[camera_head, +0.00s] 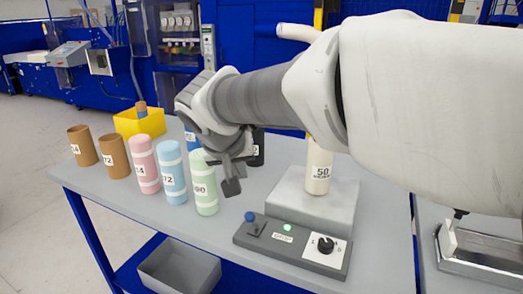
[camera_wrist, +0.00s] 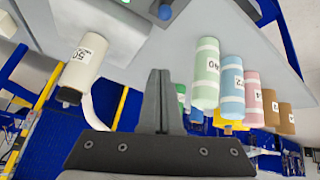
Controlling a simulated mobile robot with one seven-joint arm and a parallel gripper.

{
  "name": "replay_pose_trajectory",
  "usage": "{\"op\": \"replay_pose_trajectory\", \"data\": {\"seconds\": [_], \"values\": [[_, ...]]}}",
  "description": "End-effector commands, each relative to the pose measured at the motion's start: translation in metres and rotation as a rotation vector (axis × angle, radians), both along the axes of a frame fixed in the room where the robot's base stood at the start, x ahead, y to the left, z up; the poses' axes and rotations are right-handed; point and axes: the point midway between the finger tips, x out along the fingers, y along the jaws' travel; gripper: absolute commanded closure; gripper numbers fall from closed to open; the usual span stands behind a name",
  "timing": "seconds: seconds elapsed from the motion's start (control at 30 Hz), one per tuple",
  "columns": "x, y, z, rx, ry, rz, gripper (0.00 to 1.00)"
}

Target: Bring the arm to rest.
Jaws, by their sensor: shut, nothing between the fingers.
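My arm reaches in from the right in the head view. My gripper (camera_head: 232,186) is shut and empty, above the table beside the green roll. The wrist view shows its two fingers (camera_wrist: 160,105) pressed together with nothing between them. A cream cylinder marked 50 (camera_head: 319,170) stands upright on a grey block (camera_head: 290,198); its upper part is partly hidden by my arm. It also shows at the left of the wrist view (camera_wrist: 88,60).
A green roll (camera_head: 204,190), a blue roll (camera_head: 171,175), a pink roll (camera_head: 144,165) and brown rolls (camera_head: 115,157) stand on the grey table (camera_head: 130,212). A control box (camera_head: 262,240) with a lit green lamp is in front. A yellow bin (camera_head: 150,124) stands behind.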

Motion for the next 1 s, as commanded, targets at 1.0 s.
{"op": "replay_pose_trajectory", "data": {"seconds": [1.0], "values": [[-0.145,-0.182,0.048,0.089,0.136,-0.076,1.0]]}}
